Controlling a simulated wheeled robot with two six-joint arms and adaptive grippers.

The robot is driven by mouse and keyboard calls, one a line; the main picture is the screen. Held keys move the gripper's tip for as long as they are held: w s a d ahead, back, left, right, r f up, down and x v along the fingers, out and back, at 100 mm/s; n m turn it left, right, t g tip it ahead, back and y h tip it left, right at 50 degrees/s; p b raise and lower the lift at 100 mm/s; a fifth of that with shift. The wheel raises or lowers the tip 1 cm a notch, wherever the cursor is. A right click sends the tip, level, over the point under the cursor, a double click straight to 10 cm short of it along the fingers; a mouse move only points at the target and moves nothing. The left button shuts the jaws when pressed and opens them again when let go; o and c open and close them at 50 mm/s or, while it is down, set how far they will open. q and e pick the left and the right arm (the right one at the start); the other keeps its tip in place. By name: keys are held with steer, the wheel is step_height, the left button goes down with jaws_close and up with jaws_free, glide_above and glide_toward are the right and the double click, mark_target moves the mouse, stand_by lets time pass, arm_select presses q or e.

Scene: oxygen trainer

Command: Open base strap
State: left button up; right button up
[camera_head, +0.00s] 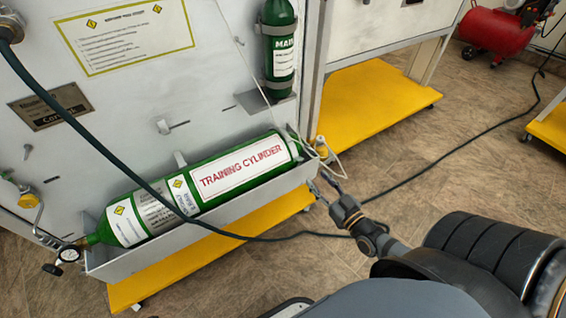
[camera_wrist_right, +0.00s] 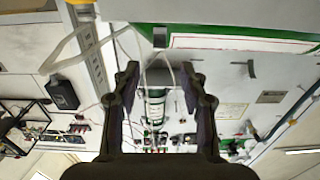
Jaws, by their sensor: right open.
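The green training cylinder (camera_head: 240,168) with a white label lies tilted in a grey tray (camera_head: 200,236) on the front of the panel. I cannot tell which part is the base strap. My right gripper (camera_head: 325,190) is just right of the tray's right end. In the right wrist view its two fingers (camera_wrist_right: 160,90) are apart with nothing gripped. A pale looped cord (camera_wrist_right: 160,62) and the cylinder's green edge (camera_wrist_right: 240,32) show beyond them. My left gripper is out of view.
A dark hose (camera_head: 85,130) crosses in front of the cylinder and runs over the floor. A smaller green cylinder (camera_head: 279,45) is upright on the panel. Yellow base shelves (camera_head: 375,100) stick out low down.

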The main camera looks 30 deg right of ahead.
mark_target(301, 160)
steer(key=w+b, duration=0.1)
steer(key=w, duration=0.2)
steer(key=w+b, duration=0.1)
steer(key=w, duration=0.2)
steer(key=w+b, duration=0.1)
steer(key=w, duration=0.2)
steer(key=shift+w+a+b, duration=0.15)
steer(key=shift+a+b, duration=0.2)
steer(key=shift+b, duration=0.05)
steer(key=shift+w+r, duration=0.1)
steer(key=shift+w, duration=0.4)
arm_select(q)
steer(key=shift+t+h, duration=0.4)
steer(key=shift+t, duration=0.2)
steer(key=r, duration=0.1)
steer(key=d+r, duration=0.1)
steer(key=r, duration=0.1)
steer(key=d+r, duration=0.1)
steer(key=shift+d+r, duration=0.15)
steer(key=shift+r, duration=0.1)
arm_select(e)
steer(key=shift+c, duration=0.5)
jaws_close()
